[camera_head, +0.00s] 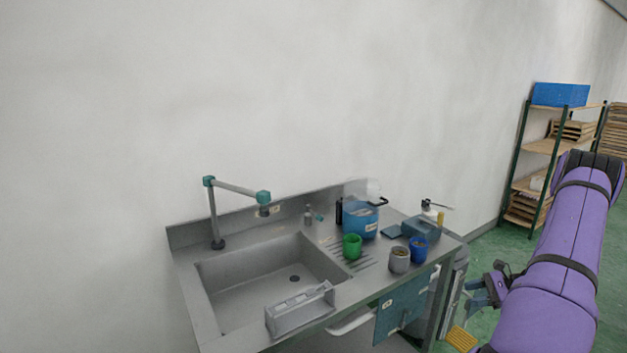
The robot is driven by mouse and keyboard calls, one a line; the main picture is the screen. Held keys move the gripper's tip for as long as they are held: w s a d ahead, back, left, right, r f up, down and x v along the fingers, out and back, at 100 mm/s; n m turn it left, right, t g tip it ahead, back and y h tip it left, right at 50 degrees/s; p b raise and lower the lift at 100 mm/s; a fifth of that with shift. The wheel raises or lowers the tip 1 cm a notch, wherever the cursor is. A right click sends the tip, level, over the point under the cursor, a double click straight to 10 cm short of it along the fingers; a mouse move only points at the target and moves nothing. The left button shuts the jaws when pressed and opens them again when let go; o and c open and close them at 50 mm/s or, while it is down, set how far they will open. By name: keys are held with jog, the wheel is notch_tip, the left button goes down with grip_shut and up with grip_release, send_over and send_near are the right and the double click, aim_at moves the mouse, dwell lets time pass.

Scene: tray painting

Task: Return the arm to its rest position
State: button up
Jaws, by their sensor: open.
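My purple arm (555,270) reaches up along the right side of the view, bent at the top.
A steel sink counter (235,331) stands against the wall. A shelf rack (543,146) stands behind my arm on green floor.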

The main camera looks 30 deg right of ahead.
jog(key=w+a+r+n+g, duration=0.2)
jog(key=w+a+r, duration=0.15)
jog(key=r, duration=0.25)
jog(key=w+a+r+n+g+h, duration=0.1)
jog(key=w+a+r+n+g, duration=0.1)
jog(key=w+a+r, duration=0.3)
jog(key=w+a+r+n+g, duration=0.1)
jog(key=a+r+n, duration=0.15)
jog(key=r, duration=0.45)
jog(key=a+r+n+g+h, duration=0.3)
jog(key=a+r+n, duration=0.2)
jog(key=a+r, duration=0.95)
jog(key=s+a+r+n+h, duration=0.25)
jog(key=s+a+r, duration=0.2)
jog(key=a, duration=0.25)
jog(key=s+a+r+n+h, duration=0.25)
jog(key=a+r, duration=0.25)
jog(key=a, duration=0.3)
jog(key=s+a+r+n+t+h, duration=0.1)
jog(key=s+a+n+t, duration=0.3)
jog(key=s, duration=0.8)
jog(key=a+r+n, duration=0.1)
jog(key=a+n, duration=0.1)
jog(key=a, duration=0.1)
jog(key=shift+s+a+r, duration=0.2)
jog(key=shift+s, duration=0.1)
